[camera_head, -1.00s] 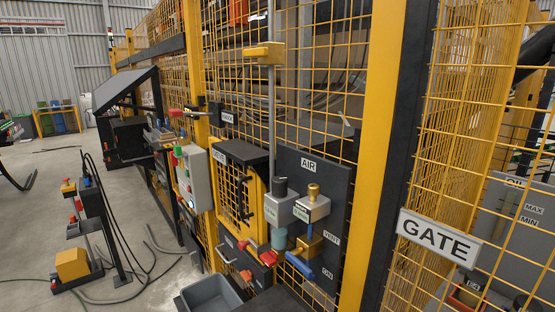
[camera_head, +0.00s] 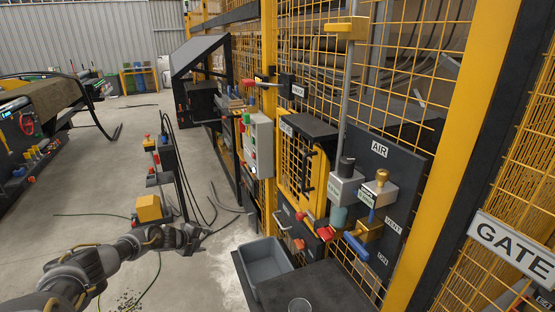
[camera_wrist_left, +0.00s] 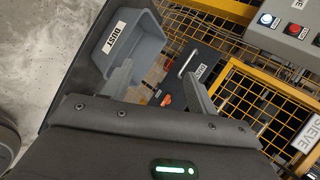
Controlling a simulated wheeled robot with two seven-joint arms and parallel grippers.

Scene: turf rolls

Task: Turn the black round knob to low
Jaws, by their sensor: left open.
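A black round knob (camera_head: 347,166) sits on top of a grey box (camera_head: 346,187) on the dark AIR panel (camera_head: 408,165), right of the middle in the head view. The writing on the box is too small to read. My left gripper (camera_head: 190,238) is at the lower left, well apart from the knob, over the floor. In the left wrist view its two fingers stand apart with nothing between them (camera_wrist_left: 160,88), so it is open and empty. The knob does not show in the wrist view. My right gripper is not in view.
Beside the knob stand a brass knob (camera_head: 382,175) and a blue handle (camera_head: 355,244). A grey bin (camera_head: 268,262), marked DUST in the wrist view (camera_wrist_left: 130,45), lies below left. A control box (camera_head: 259,143) and yellow mesh fence are behind. A GATE sign (camera_head: 512,245) is at right.

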